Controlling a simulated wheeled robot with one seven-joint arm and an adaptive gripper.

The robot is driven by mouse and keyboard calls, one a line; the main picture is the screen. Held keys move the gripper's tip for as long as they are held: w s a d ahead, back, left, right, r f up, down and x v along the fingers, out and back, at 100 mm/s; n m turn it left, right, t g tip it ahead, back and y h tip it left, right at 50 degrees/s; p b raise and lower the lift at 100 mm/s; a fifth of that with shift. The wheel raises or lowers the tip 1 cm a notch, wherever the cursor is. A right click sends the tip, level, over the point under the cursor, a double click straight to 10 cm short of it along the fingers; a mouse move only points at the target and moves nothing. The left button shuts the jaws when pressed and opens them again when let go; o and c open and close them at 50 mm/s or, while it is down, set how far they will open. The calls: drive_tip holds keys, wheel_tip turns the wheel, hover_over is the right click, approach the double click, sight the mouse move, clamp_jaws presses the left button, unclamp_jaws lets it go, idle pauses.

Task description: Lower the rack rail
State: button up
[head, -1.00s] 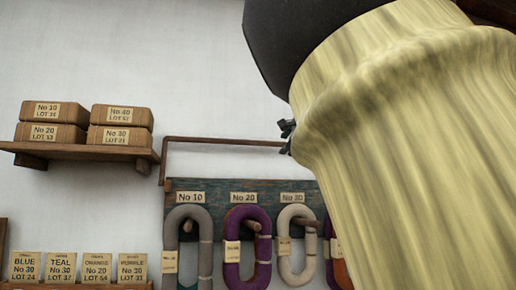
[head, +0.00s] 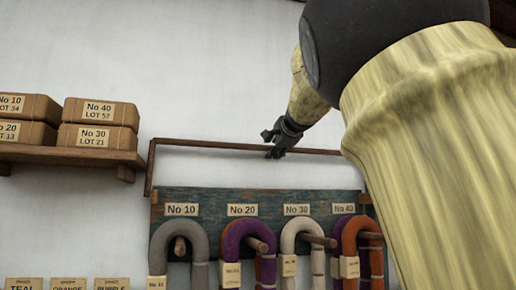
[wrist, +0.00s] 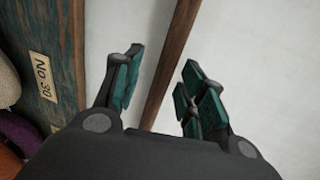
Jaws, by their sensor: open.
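The rack rail (head: 222,145) is a thin dark brown bar above the yarn rack board. Its left end bends down beside the board. In the wrist view the rail (wrist: 166,62) runs slantwise through the gap between my fingers. My gripper (head: 274,144) is at the rail, right of its middle, with dark fingers spread. In the wrist view my gripper (wrist: 160,95) is open, with green-padded fingers on either side of the rail and space beside it. The rail's right end is hidden behind my arm.
The blue-green board (head: 225,200) below the rail carries pegs with grey, purple, cream and orange hanks, such as the grey hank (head: 179,243). A wooden shelf (head: 70,155) with labelled boxes is at the left. More labelled packets (head: 68,284) stand lower left. The wall above the rail is bare.

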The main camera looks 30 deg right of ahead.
drive_tip(key=p+x, duration=0.2)
drive_tip(key=x, duration=0.1)
drive_tip(key=shift+w+d+r, duration=0.2)
drive_tip(key=shift+w+d, duration=0.05)
drive_tip(key=shift+w, duration=0.05)
drive_tip(key=shift+s+r, duration=0.2)
drive_tip(key=shift+s, duration=0.2)
drive_tip(key=shift+w+f, duration=0.2)
drive_tip(key=shift+w, duration=0.1)
drive_tip(key=c, duration=0.7)
drive_tip(key=shift+s, duration=0.1)
clamp_jaws()
